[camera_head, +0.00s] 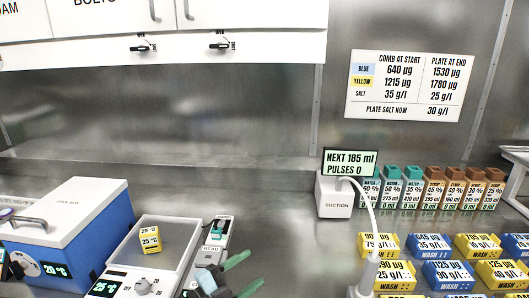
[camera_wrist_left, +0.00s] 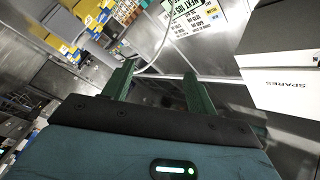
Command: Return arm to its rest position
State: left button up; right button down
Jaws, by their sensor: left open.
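My left gripper (camera_head: 253,270) is at the bottom of the head view, left of centre, over the front of the steel bench. Its two green fingers are apart, with nothing visible between them. In the left wrist view the gripper (camera_wrist_left: 159,70) also shows open and empty, its fingers pointing at the steel wall and away from any object. Most of the left arm is out of the head view. My right gripper is not seen in either view.
A blue cooler box (camera_head: 68,240) stands at the left. A device holding a yellow block (camera_head: 150,240) is left of my gripper. The suction unit (camera_head: 336,196) with its white hose is to the right, near several bottles and wash blocks (camera_head: 448,274). Cabinets (camera_head: 240,48) hang above.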

pick_arm(q)
jog(key=s+a+f+n+y, duration=0.5)
jog(key=s+a+n+y, duration=0.1)
jog(key=a+n+y, duration=0.25)
jog(key=s+a+f+n+y, duration=0.6)
jog(key=a+n+y, duration=0.1)
jog(key=a+n, duration=0.15)
jog(key=s+a+f+n+g, duration=0.1)
jog(key=s+f+g, duration=0.15)
jog(key=s, duration=0.55)
jog(key=s+f+g, duration=0.1)
jog(key=s+g, duration=0.3)
jog(key=s, duration=0.4)
jog(key=s+a+f+n+g, duration=0.1)
jog(key=s+f+g, duration=0.15)
jog(key=s, duration=0.55)
jog(key=w+d+f+t+h, duration=0.2)
jog(key=w+f+t, duration=0.4)
jog(key=f, duration=0.3)
jog(key=shift+w+d+f+t, duration=0.25)
jog(key=shift+f+t, duration=0.05)
jog(key=shift+f, duration=0.1)
jog(key=shift+h, duration=0.25)
dwell(0.9)
